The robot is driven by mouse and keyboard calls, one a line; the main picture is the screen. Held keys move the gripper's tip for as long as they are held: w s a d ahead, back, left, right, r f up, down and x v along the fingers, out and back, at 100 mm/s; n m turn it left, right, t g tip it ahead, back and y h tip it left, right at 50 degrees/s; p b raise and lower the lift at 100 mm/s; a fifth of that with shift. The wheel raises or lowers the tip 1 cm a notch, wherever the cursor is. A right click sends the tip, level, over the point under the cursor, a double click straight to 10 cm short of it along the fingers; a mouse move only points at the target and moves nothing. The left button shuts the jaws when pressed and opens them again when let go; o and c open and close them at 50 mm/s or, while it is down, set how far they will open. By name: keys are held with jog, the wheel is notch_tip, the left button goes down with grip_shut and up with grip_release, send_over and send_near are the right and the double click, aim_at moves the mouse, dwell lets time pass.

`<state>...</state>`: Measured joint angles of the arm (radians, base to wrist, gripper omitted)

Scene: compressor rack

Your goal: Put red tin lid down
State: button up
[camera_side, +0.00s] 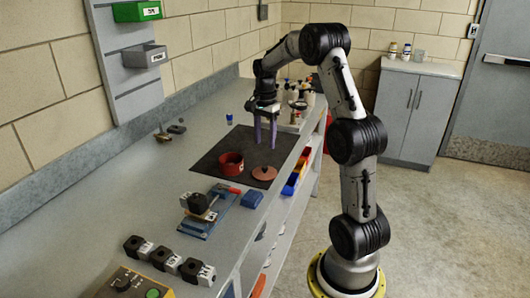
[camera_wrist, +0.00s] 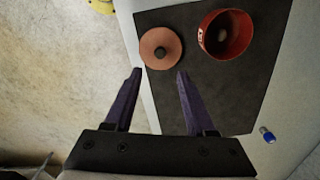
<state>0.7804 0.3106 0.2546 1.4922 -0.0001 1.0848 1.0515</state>
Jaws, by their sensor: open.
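The red tin lid (camera_side: 264,173) lies flat on the dark mat (camera_side: 206,158), near its front edge. In the wrist view the lid (camera_wrist: 161,48) is a reddish disc with a dark knob, beyond the fingertips. The red tin (camera_side: 231,163) stands on the mat beside the lid, apart from it. In the wrist view the tin (camera_wrist: 240,42) is uncovered and a small pale thing shows inside. My gripper (camera_side: 265,133) is open and empty, pointing down over the far part of the mat. Its purple fingers (camera_wrist: 159,73) are spread apart in the wrist view.
A blue fixture (camera_side: 210,215) with a red handle and several black-and-grey blocks (camera_side: 168,260) stand nearer the camera. A small blue-capped item (camera_side: 229,119) stands beyond the mat. Bottles (camera_side: 304,95) stand at the bench's far end. The mat beneath my gripper is bare.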

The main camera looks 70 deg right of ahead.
jog(key=s+a+r+n+t+h, duration=0.1)
jog(key=a+r+n, duration=0.4)
jog(key=a, duration=0.4)
jog(key=s+a+r+n+t, duration=0.15)
jog(key=a+r+n, duration=0.35)
jog(key=a, duration=0.5)
jog(key=s+a+f+n+t+y, duration=0.1)
jog(key=s+a+n+t, duration=0.2)
jog(key=s+a+n, duration=0.8)
jog(key=shift+s+a+f, duration=0.2)
jog(key=shift+s+a, duration=0.6)
jog(key=shift+s, duration=0.2)
